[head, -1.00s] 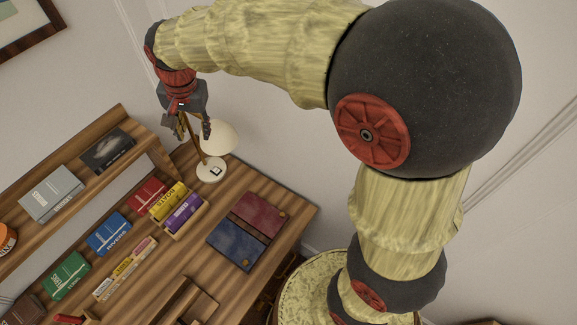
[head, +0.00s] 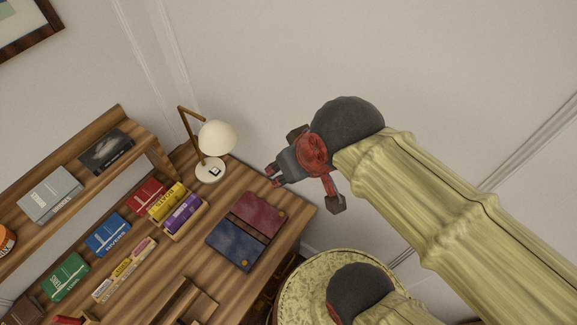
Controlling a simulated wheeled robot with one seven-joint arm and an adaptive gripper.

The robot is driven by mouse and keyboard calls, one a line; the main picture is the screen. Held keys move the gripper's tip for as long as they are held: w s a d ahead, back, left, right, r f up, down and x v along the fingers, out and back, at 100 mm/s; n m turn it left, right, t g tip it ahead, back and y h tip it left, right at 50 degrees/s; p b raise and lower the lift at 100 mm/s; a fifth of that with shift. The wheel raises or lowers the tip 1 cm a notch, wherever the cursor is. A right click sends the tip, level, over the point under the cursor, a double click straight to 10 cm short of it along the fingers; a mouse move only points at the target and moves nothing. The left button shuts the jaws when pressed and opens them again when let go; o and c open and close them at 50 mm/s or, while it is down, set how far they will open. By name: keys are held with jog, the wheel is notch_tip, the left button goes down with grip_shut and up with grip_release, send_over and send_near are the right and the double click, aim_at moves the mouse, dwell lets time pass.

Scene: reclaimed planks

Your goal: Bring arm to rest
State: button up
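My gripper (head: 275,175) is in the air to the right of the desk lamp, in front of the bare wall. Its two short fingers point left and stand apart with a gap between them. Nothing shows between the fingers. My arm reaches in from the lower right of the head view, and the gripper touches nothing that I can see.
A white lamp (head: 217,138) stands at the back of the wooden desk (head: 290,221). Red and blue books (head: 237,246) lie near its right end. A small holder has yellow (head: 167,200) and purple (head: 182,213) books. A shelf (head: 121,117) with boxes runs along the left.

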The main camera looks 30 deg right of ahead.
notch_tip(320, 180, down, 7)
jog(key=b, duration=0.7)
jog(key=shift+c, duration=0.9)
